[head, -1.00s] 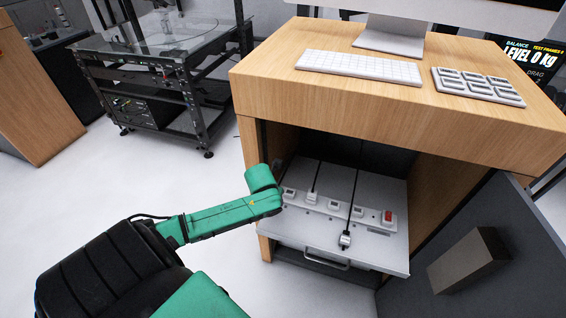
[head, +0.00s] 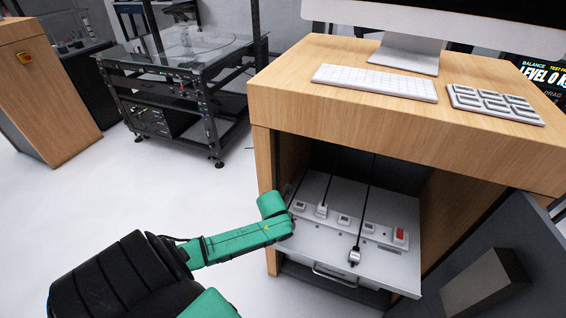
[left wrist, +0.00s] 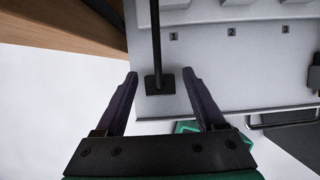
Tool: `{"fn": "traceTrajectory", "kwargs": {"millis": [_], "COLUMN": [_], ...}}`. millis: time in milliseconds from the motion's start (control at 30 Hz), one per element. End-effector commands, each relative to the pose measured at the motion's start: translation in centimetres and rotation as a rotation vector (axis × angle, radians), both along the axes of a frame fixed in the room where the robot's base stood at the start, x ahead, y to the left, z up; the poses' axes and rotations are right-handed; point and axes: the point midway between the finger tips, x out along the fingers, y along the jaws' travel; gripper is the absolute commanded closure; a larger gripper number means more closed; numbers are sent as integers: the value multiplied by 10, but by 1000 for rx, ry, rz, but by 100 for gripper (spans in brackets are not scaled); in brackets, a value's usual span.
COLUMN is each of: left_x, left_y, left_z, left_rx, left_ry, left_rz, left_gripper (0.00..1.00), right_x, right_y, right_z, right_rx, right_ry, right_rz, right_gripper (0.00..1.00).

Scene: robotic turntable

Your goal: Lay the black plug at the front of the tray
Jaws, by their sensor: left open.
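The grey tray (head: 325,245) is pulled out of the wooden cabinet and carries a row of sockets. In the left wrist view, a black plug (left wrist: 159,85) on a black cable lies at the tray's front edge (left wrist: 215,100), left of the printed number 1. My left gripper (left wrist: 160,76) is open, with one finger on each side of this plug; I cannot tell whether they touch it. In the head view my green left arm hides this plug. Another dark plug (head: 354,257) lies at the tray's front, further right. My right gripper is not in view.
A plug (head: 322,210) sits at a socket, and a red switch (head: 400,234) is at the row's right end. The wooden desk top (head: 400,110) overhangs the tray. An open grey door (head: 450,255) stands on the right. Floor at left is clear.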

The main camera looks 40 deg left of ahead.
Motion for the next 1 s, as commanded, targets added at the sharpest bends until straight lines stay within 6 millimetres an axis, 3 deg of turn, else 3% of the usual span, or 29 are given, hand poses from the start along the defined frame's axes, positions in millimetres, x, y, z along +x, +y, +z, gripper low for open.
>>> {"fn": "traceTrajectory", "kwargs": {"millis": [167, 600, 733, 1000], "left_x": [-2, -39, -43, -43], "left_y": [0, -13, -15, -15], "left_z": [10, 104, 114, 114], "left_rx": [1, 2, 0, -1], "left_ry": [0, 1, 2, 1], "left_rz": [-2, -2, 0, 1], "left_gripper": [28, 28, 28, 28], "right_x": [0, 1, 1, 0], "right_y": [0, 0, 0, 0], "right_z": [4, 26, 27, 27], "right_rx": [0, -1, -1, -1], "right_ry": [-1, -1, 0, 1], "right_rz": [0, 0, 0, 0], "right_gripper": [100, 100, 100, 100]}}
